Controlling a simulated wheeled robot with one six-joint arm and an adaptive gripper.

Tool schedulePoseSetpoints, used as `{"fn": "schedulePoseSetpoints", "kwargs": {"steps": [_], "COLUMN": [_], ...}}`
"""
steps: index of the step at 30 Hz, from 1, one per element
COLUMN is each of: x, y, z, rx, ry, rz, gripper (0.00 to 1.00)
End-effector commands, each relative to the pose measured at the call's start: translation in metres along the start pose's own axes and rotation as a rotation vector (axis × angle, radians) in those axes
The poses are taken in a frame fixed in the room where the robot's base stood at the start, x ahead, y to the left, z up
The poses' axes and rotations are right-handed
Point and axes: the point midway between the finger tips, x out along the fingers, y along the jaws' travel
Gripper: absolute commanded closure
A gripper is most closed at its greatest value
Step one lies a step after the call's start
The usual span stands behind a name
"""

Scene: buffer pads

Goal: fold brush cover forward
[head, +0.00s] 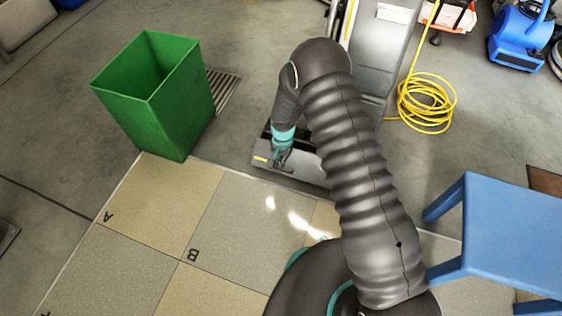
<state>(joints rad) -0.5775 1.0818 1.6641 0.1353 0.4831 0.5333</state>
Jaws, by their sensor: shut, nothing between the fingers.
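A grey floor machine (380,45) stands at the top centre, partly behind my arm. Its low front housing, where the brush cover (265,166) seems to be, sits on the floor at the edge of the tiles. A small yellow mark shows at its left end. My gripper (282,165) points down at this housing and is shut, with nothing seen in it. Its tips are over or at the dark part of the housing; I cannot tell whether they touch. My arm hides the housing's right side, and the cover's exact position is unclear.
A green bin (155,95) stands left of the machine beside a floor grate (226,90). A coiled yellow hose (426,103) lies right of it. A blue stool (505,235) is at the lower right, close to my arm. The lettered tiles (160,205) at left are clear.

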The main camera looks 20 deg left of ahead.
Motion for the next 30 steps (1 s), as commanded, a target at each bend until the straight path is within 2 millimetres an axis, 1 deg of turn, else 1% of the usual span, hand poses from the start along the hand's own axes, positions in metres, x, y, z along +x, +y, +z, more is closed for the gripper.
{"fn": "schedulePoseSetpoints", "kwargs": {"steps": [20, 26, 30], "x": [0.011, 0.021, 0.032], "y": [0.000, 0.000, 0.000], "z": [0.015, 0.027, 0.036], "rx": [0.000, -0.002, -0.001], "ry": [-0.001, 0.000, -0.001], "rz": [0.001, 0.001, 0.001], "gripper": [1.00, 1.00, 1.00]}}
